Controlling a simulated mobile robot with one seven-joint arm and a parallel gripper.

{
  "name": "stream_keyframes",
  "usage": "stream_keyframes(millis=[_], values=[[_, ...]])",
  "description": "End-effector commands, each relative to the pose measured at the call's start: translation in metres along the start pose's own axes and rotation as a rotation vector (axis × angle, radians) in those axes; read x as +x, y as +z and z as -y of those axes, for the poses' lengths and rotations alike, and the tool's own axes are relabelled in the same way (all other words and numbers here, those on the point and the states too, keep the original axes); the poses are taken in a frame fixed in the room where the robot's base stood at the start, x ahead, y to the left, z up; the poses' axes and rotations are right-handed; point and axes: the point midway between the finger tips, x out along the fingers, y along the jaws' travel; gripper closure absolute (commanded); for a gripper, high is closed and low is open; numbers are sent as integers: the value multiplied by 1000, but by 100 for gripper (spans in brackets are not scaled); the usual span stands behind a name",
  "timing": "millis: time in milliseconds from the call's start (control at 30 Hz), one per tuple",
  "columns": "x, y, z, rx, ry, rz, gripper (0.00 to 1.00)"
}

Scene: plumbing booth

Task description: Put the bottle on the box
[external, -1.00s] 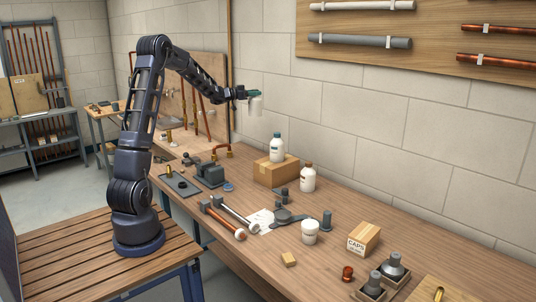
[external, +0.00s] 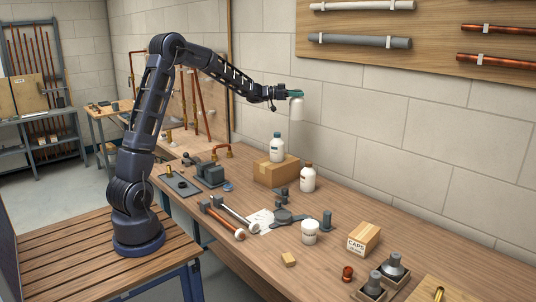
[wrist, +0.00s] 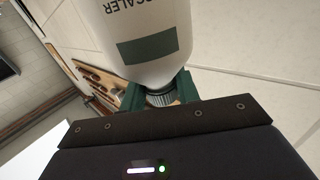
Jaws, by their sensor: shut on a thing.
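My gripper (external: 293,93) is shut on the neck of a white bottle (external: 296,109) and holds it high above the workbench, near the wall. In the wrist view the bottle (wrist: 145,38) shows a dark green label patch and lettering ending in "SCALER"; its ribbed dark cap sits between the green fingers (wrist: 161,95). A brown cardboard box (external: 270,175) stands on the bench below, with a teal-capped white bottle (external: 277,149) upright on it. A smaller light box marked CAPS (external: 364,240) stands farther right, with nothing on its top.
A brown-capped white bottle (external: 307,179) stands just right of the cardboard box. Dark fittings (external: 373,285) stand at front right.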

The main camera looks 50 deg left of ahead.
Motion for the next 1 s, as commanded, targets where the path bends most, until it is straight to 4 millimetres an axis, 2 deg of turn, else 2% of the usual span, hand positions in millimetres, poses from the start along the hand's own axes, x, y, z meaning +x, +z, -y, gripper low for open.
stream_keyframes(millis=[33,200,500,700,1000], values=[[15,-1,-19,0,28,-1,100],[58,0,-77,0,110,-1,100],[122,0,-189,0,256,-1,100],[154,0,-269,0,353,-1,100],[186,-1,-393,0,497,-2,100]])
